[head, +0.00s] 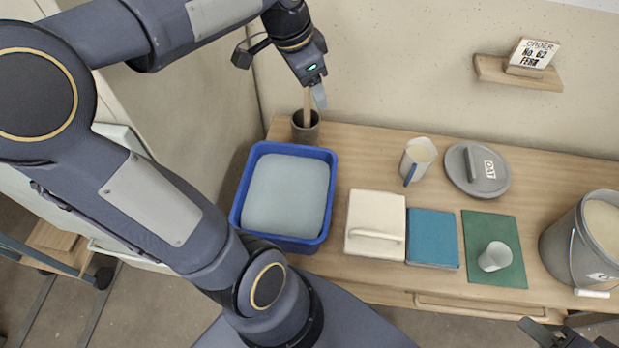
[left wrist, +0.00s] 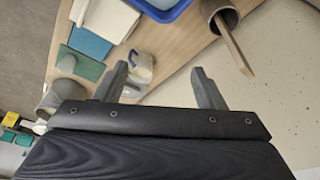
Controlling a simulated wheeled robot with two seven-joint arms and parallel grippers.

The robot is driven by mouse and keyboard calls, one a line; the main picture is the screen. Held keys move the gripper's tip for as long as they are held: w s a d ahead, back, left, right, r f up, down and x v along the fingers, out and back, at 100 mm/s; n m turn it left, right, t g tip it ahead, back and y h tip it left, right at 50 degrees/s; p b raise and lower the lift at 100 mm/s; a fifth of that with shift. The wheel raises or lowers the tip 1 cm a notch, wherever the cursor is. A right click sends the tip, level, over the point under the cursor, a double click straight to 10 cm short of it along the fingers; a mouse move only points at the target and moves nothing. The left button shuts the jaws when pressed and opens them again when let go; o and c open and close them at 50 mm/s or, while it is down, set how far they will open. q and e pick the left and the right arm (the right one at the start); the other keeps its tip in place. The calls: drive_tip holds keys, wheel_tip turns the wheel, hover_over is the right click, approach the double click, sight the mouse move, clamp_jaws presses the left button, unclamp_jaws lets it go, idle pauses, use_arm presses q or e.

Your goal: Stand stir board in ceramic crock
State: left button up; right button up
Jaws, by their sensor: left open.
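The stir board (head: 307,103) is a light wooden stick standing in the dark ceramic crock (head: 306,128) at the table's back left corner. In the left wrist view the board (left wrist: 235,52) leans out over the rim of the crock (left wrist: 222,14); its lower end is hidden inside. My left gripper (head: 316,92) is just above the crock, near the board's top. In the left wrist view its fingers (left wrist: 160,70) are spread and empty, with the board outside them to the right. My right gripper (head: 568,337) shows only partly at the bottom right edge; its jaws are unclear.
A blue tub (head: 244,196) stands right in front of the crock.

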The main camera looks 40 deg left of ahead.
use_arm(q)
drive_tip(key=s+d+f+n+t+h, duration=0.1)
drive_tip(key=s+d+f+n, duration=0.2)
drive_tip(key=s+d, duration=0.2)
drive_tip(key=s+d+f+n+t+h, duration=0.1)
drive_tip(key=s+d+f+n, duration=0.2)
drive_tip(key=s+d, duration=0.3)
drive_tip(key=s+n, duration=0.1)
drive_tip(key=s, duration=0.2)
drive_tip(key=shift+f+t, duration=0.3)
